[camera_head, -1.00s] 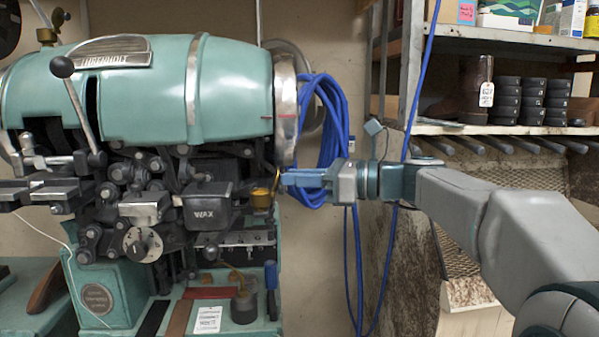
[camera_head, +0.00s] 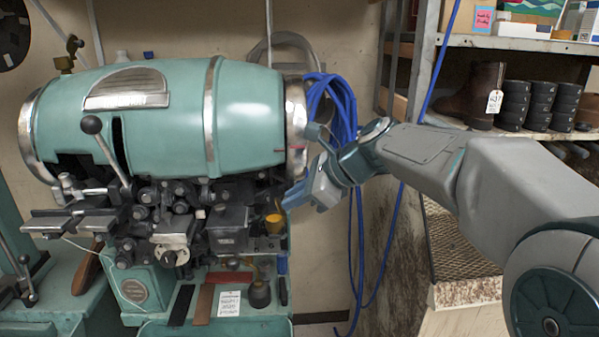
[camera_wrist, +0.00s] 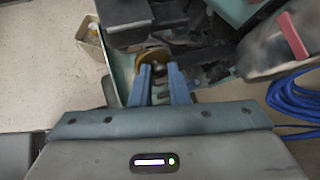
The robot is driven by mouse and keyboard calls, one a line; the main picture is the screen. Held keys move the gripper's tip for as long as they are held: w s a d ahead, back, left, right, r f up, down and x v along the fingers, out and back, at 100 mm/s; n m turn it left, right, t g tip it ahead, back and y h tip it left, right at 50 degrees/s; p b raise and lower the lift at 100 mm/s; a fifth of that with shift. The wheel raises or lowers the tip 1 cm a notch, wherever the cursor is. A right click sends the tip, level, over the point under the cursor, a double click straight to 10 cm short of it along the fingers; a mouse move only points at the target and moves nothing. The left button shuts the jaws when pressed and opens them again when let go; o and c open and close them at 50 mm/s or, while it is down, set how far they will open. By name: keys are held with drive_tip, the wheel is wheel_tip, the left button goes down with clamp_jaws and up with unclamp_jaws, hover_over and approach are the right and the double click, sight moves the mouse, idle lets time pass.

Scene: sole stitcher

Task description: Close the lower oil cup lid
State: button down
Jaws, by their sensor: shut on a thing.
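The lower oil cup (camera_head: 274,224) is a small amber, brass-coloured cup on the right side of the green machine (camera_head: 240,115), below its barrel. A thin brass piece, seemingly its lid, stands up at its rim; it is too small to see clearly. My gripper (camera_head: 303,205) is just right of and above the cup, its blue fingers angled down and left. In the wrist view, the fingertips of my gripper (camera_wrist: 163,70) reach the brass cup (camera_wrist: 152,55). They are shut on a small part there, apparently the lid, mostly hidden between the fingers.
A blue cable coil (camera_head: 335,105) hangs on the wall behind my gripper. The black box (camera_head: 228,228) of the machine is close left of the cup. A dark oil pot (camera_head: 260,292) stands below. Shelves with a boot (camera_head: 477,95) are at the right.

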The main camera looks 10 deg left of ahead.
sight(276, 200)
drive_tip(key=h+p, duration=0.1)
drive_tip(key=p, duration=0.1)
drive_tip(key=a+r+h+p, duration=0.1)
drive_tip(key=p, duration=0.2)
drive_tip(key=a+h+p, duration=0.1)
drive_tip(key=p, duration=0.2)
drive_tip(key=shift+s+r+n+t+h, duration=0.2)
drive_tip(key=shift+s+n+t+h, duration=0.1)
drive_tip(key=shift+n, duration=0.1)
drive_tip(key=h+p, duration=0.1)
drive_tip(key=a+h+p, duration=0.1)
drive_tip(key=p, duration=0.1)
drive_tip(key=shift+s+f+n, duration=0.15)
drive_tip(key=shift+f+n, duration=0.1)
drive_tip(key=shift+n, duration=0.05)
drive_tip(key=h, duration=0.1)
drive_tip(key=a+f+t+h, duration=0.1)
drive_tip(key=h, duration=0.1)
drive_tip(key=shift+s+a+f+n, duration=0.1)
drive_tip(key=shift+a+n, duration=0.2)
drive_tip(key=shift+s+a+f+t+h+b, duration=0.15)
drive_tip(key=shift+a+f+t+h+b, duration=0.2)
drive_tip(key=shift+h+b, duration=0.65)
drive_tip(key=shift+a+n+h+b, duration=0.15)
drive_tip(key=shift+n+h+b, duration=0.15)
drive_tip(key=shift+h+b, duration=0.25)
drive_tip(key=shift+t, duration=0.25)
drive_tip(key=c, duration=1.4)
unclamp_jaws()
